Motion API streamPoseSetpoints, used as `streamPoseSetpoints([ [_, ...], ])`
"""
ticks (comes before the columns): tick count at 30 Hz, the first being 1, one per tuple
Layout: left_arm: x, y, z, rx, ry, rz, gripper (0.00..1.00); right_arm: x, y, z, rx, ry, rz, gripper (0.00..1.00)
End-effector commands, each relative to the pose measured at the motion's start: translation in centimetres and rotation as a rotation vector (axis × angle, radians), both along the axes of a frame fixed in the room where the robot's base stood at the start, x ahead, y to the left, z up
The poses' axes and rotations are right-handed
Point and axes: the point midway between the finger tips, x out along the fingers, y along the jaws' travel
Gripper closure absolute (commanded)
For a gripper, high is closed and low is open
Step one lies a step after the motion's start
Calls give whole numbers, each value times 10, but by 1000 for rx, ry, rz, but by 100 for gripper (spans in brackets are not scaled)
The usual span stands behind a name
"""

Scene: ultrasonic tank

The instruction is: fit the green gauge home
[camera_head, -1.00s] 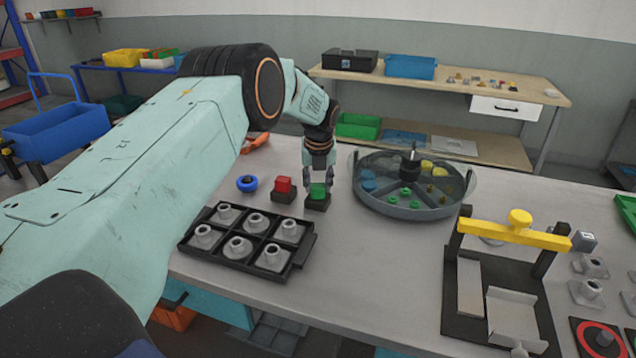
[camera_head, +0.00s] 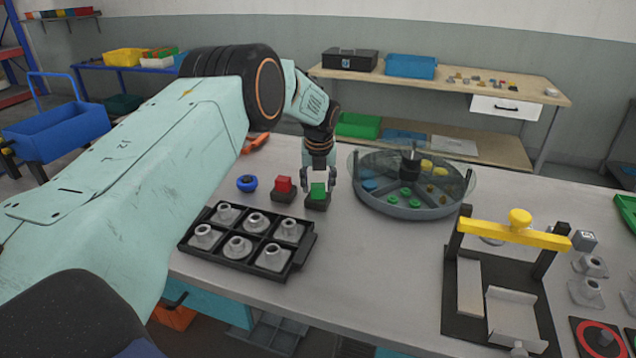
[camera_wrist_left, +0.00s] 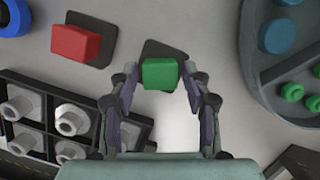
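The green gauge (camera_head: 318,190) is a small block standing upright at its dark holder (camera_head: 318,205) on the grey bench. In the wrist view the green gauge (camera_wrist_left: 160,74) covers part of the dark holder (camera_wrist_left: 153,50); how deep it sits cannot be told. My left gripper (camera_head: 318,184) is over it, pointing down, with one finger on each side. The fingers stand apart from the gauge, with small gaps in the wrist view (camera_wrist_left: 160,78), so the gripper is open. My right gripper is not in view.
A red block (camera_head: 283,184) in a similar holder and a blue ring (camera_head: 247,183) stand to the left. A black tray (camera_head: 228,259) of grey flanged parts lies in front. A round clear-walled carousel (camera_head: 430,211) is close on the right. A yellow-barred fixture (camera_head: 490,230) stands front right.

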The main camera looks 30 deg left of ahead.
Motion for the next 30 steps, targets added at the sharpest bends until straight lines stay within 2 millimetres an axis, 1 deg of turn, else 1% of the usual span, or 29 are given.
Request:
streamPoseSetpoints([
  [1,0,0,0,0,0,0,45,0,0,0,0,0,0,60],
  [3,0,0,0,1,-1,0,39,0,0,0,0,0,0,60],
  [11,0,0,1,1,-1,0,39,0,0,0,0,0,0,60],
  [14,0,0,4,0,-2,0,39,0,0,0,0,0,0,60],
  [17,-2,-2,15,0,-3,-1,39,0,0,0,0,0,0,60],
  [20,-5,-5,31,-1,-4,0,39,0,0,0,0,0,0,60],
  [24,-11,-9,60,-1,-6,-1,39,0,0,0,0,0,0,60],
  [30,-19,-14,95,-1,-4,-1,39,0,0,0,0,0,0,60],
])
